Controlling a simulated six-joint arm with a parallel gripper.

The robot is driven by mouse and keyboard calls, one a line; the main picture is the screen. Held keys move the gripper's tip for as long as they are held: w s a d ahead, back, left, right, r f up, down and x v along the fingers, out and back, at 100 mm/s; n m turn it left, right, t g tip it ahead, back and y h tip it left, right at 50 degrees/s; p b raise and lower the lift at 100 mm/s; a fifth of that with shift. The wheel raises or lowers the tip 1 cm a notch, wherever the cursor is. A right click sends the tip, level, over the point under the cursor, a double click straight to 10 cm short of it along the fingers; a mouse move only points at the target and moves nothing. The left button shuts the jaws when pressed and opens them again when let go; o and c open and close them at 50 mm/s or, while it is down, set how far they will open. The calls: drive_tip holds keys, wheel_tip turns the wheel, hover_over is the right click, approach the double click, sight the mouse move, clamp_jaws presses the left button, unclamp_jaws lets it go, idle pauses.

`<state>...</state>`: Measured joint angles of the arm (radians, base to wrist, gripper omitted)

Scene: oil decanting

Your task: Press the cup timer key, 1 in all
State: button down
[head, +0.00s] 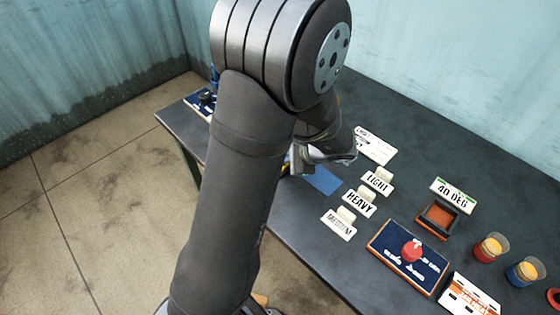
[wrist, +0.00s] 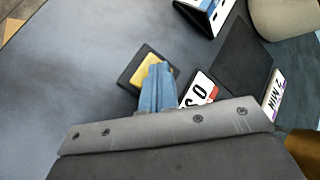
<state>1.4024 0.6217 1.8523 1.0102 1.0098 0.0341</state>
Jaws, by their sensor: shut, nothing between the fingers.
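A yellow key (wrist: 148,71) on a black base lies under my gripper in the wrist view. No label on the key can be read, so I cannot confirm that it is the cup timer key. My gripper (wrist: 156,69) is shut and empty, its blue fingers overlapping the key's right part. Whether the tips touch the key cannot be told. A white "2 MIN" label (wrist: 273,92) stands to the right. A partly hidden white label with a red edge (wrist: 199,90) is beside the fingers. In the head view my arm hides the key and fingertips.
A blue panel with a red knob (head: 411,251), a "40 DEG" sign (head: 453,194) and cups of yellow liquid (head: 491,247) are to the right.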

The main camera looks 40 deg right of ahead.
idle(0.3)
drive_tip(key=shift+r, duration=0.85)
drive_tip(key=shift+r, duration=2.5)
drive_tip(key=shift+f, duration=0.1)
wheel_tip(320, 180, up, 4)
